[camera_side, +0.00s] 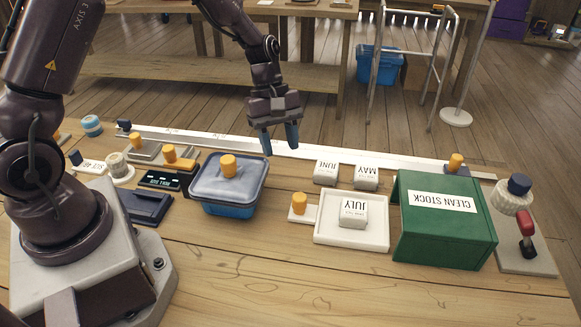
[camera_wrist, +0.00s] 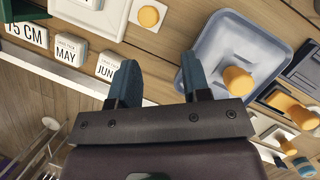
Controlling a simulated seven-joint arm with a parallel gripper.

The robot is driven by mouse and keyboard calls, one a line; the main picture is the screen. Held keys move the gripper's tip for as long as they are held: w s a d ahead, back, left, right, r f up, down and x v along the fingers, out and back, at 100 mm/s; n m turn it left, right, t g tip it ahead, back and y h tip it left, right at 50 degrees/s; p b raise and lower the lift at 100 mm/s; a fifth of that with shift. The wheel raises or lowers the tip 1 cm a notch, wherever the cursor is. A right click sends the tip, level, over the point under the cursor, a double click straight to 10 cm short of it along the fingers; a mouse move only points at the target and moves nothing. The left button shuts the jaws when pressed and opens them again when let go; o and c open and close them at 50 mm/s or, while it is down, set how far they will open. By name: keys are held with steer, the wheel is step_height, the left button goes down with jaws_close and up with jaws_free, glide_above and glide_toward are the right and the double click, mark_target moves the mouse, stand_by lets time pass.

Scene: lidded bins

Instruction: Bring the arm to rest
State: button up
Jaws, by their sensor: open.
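My gripper (camera_side: 280,142) hangs above the table behind the blue lidded bin, its two blue fingers apart with nothing between them. In the wrist view my gripper (camera_wrist: 163,82) is also open and empty, with the bin's lid to its right. The blue bin (camera_side: 229,208) has its grey-blue lid (camera_side: 248,184) on, with an orange knob (camera_side: 229,166) on top. The lid also shows in the wrist view (camera_wrist: 215,55). My fingers are apart from the bin and from the labelled blocks.
A white tray (camera_side: 322,236) holds a JULY block (camera_side: 353,212). A green CLEAN STOCK box (camera_side: 443,240) stands at right, beside a red-handled lever (camera_side: 526,228). A white rail (camera_side: 330,154) runs behind. The front table is clear.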

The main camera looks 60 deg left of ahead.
steer(key=s+d+r+m+t+y, duration=0.1)
steer(key=s+r+m+t+y, duration=0.3)
steer(key=s+r+m, duration=1.1)
steer(key=s+r+t, duration=0.2)
steer(key=s+r, duration=0.1)
steer(key=r, duration=0.2)
steer(key=shift+d+r+m, duration=0.25)
steer(key=shift+d+m, duration=0.05)
